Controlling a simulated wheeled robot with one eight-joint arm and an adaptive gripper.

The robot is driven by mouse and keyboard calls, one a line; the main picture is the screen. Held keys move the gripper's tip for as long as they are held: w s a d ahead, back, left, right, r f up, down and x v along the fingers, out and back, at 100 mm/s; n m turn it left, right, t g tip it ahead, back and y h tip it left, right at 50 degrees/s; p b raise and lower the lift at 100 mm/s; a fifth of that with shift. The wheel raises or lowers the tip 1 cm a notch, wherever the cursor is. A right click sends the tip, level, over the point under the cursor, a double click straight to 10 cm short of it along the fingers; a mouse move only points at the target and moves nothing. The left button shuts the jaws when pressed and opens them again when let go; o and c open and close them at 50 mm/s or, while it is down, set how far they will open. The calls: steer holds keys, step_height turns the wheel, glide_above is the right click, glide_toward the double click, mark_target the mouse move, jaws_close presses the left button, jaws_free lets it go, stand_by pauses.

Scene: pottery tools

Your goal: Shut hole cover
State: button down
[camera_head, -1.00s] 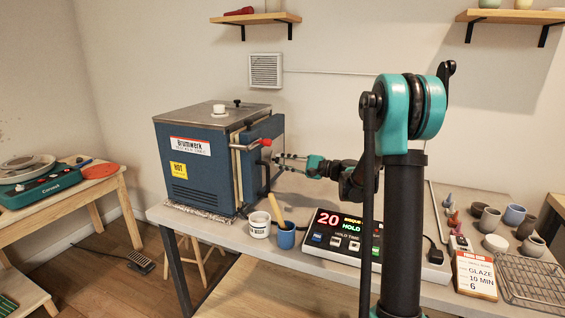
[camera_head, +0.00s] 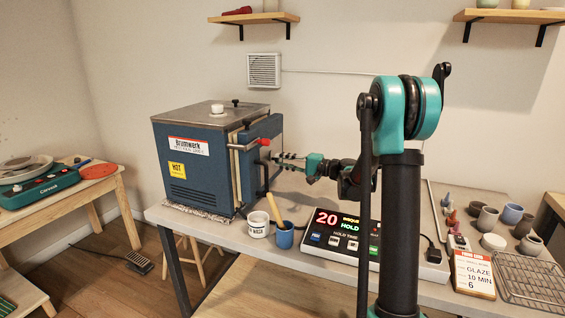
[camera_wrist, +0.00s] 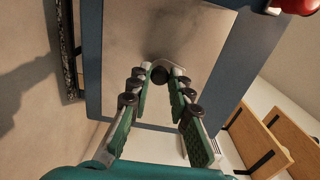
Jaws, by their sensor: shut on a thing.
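The blue kiln (camera_head: 195,165) stands at the left end of the table, with its thick door (camera_head: 263,150) on its right side. My gripper (camera_head: 278,160) is level at the door's outer face. In the wrist view, my fingers (camera_wrist: 161,76) converge on a small dark round piece, which I take for the knob of the hole cover (camera_wrist: 160,75), and are shut on it. A curved grey metal part shows just behind it against the door panel. The head view does not show the cover, and the hole cannot be made out.
A red-tipped door handle (camera_head: 264,142) sticks out near my gripper. Pots and a wire rack (camera_head: 525,275) are at the right.

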steer(key=c, duration=1.4)
jaws_free()
steer(key=v, duration=1.2)
steer(key=shift+f, duration=0.1)
steer(key=shift+s, duration=0.1)
